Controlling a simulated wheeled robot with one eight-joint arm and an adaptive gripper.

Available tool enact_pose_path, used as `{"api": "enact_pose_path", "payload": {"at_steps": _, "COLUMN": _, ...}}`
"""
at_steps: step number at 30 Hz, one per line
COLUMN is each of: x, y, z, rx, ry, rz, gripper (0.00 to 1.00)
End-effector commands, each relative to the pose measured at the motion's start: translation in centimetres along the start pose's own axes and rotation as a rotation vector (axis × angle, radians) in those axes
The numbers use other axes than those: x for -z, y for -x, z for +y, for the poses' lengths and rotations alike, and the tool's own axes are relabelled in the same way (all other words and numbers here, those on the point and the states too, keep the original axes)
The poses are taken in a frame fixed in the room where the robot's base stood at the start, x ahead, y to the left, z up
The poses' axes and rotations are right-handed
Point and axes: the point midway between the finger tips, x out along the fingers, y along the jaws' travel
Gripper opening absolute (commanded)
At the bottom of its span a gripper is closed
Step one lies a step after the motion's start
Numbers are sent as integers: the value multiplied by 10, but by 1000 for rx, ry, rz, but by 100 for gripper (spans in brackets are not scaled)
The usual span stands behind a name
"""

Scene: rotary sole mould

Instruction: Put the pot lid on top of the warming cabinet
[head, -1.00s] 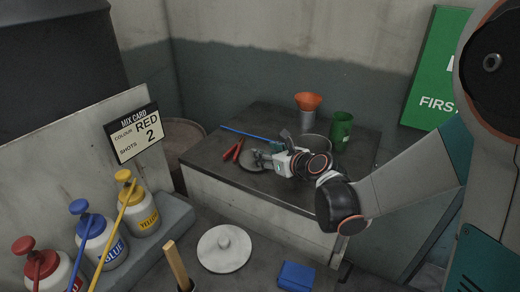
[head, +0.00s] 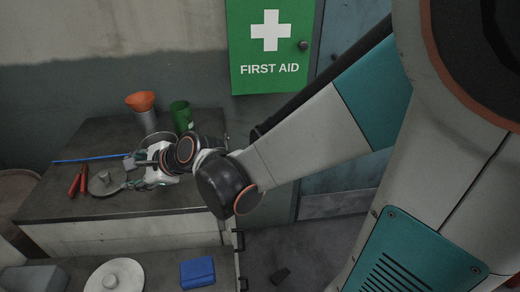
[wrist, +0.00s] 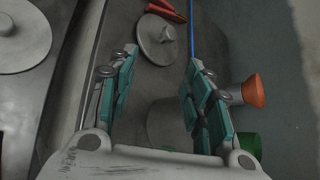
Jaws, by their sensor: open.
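A grey round lid with a knob (head: 104,181) lies flat on the dark top of the grey cabinet (head: 75,212), near its left front. It also shows in the wrist view (wrist: 163,42), just beyond my fingertips. I take this as the pot lid on the warming cabinet; no label shows. My gripper (head: 131,172) is open and low over the top, right of the lid, with its fingers pointing towards it. In the wrist view my gripper (wrist: 160,60) has nothing held between its fingers. A paler knobbed disc (head: 115,277) lies on the lower front surface.
A grey pot (wrist: 160,122), partly hidden by my gripper, an orange funnel (head: 141,102) and a green mug (head: 181,115) stand behind my gripper. Red pliers (head: 78,180) and a blue rod (head: 90,159) lie near the lid. A blue block (head: 197,272) lies on the lower surface.

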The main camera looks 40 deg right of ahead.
Motion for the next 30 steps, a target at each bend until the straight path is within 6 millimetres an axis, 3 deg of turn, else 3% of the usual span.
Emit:
{"api": "enact_pose_path", "payload": {"at_steps": 1, "x": 0, "y": 14, "z": 6, "rx": -12, "ry": 103, "rz": 22, "gripper": 46}}
{"api": "enact_pose_path", "payload": {"at_steps": 11, "x": 15, "y": 76, "z": 29, "rx": -140, "ry": 821, "rz": 155, "gripper": 46}}
{"api": "enact_pose_path", "payload": {"at_steps": 21, "x": 45, "y": 146, "z": 56, "rx": -367, "ry": 1535, "rz": 240, "gripper": 46}}
{"api": "enact_pose_path", "payload": {"at_steps": 30, "x": 68, "y": 190, "z": 72, "rx": -569, "ry": 1972, "rz": 250, "gripper": 46}}
